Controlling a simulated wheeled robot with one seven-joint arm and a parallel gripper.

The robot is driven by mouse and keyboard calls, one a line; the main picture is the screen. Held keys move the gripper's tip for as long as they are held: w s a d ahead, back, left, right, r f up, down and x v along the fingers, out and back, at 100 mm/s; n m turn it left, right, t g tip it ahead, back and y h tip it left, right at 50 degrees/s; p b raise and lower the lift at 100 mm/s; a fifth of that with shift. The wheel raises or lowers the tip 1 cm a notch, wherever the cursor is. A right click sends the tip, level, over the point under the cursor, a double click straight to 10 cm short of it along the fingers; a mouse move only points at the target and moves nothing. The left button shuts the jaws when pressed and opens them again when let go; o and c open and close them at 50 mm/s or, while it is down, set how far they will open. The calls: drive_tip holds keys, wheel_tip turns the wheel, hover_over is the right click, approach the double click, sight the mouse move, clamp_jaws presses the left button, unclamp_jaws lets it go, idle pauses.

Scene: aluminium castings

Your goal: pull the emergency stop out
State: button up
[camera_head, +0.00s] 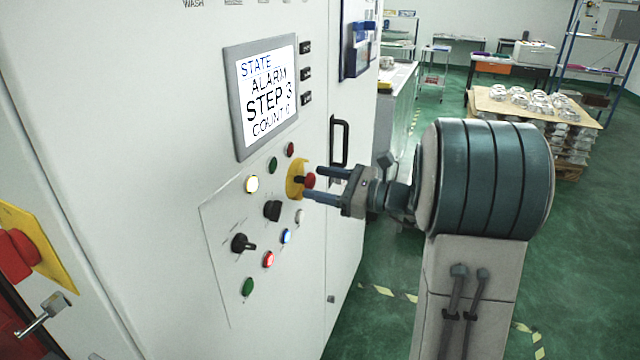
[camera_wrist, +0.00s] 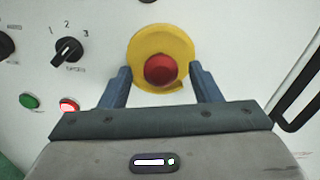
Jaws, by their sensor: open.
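The emergency stop is a red mushroom button (camera_head: 309,180) on a round yellow plate (camera_head: 295,179), on the white cabinet's control panel. In the wrist view the red button (camera_wrist: 160,69) sits in the middle of the yellow plate (camera_wrist: 148,42). My gripper (camera_head: 312,184) is open in front of the panel, its two fingers on either side of the button. In the wrist view my gripper (camera_wrist: 160,84) shows a gap between each finger and the button. Whether the fingertips reach the button's depth is hard to tell.
A black selector knob (camera_head: 272,210) and several coloured buttons sit close by. A black door handle (camera_head: 339,142) is right of the stop.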

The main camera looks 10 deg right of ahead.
drive_tip(key=b+v, duration=0.2)
drive_tip(key=v, duration=1.1)
drive_tip(key=shift+b, duration=0.35)
drive_tip(key=s+a+f+n+g+h, duration=0.2)
drive_tip(key=s+a+f+n+g, duration=0.25)
drive_tip(key=a, duration=0.25)
drive_tip(key=s+a+f+n+g+h, duration=0.2)
drive_tip(key=s+a+f+n+g, duration=0.1)
drive_tip(key=s+a+n+g, duration=0.25)
drive_tip(key=s+f+n+t+h, duration=0.2)
drive_tip(key=s+f+n+h, duration=0.3)
drive_tip(key=s+n+h, duration=0.4)
drive_tip(key=n+h, duration=0.1)
drive_tip(key=n, duration=0.2)
drive_tip(key=shift+n+h, duration=0.3)
drive_tip(key=shift+n, duration=0.1)
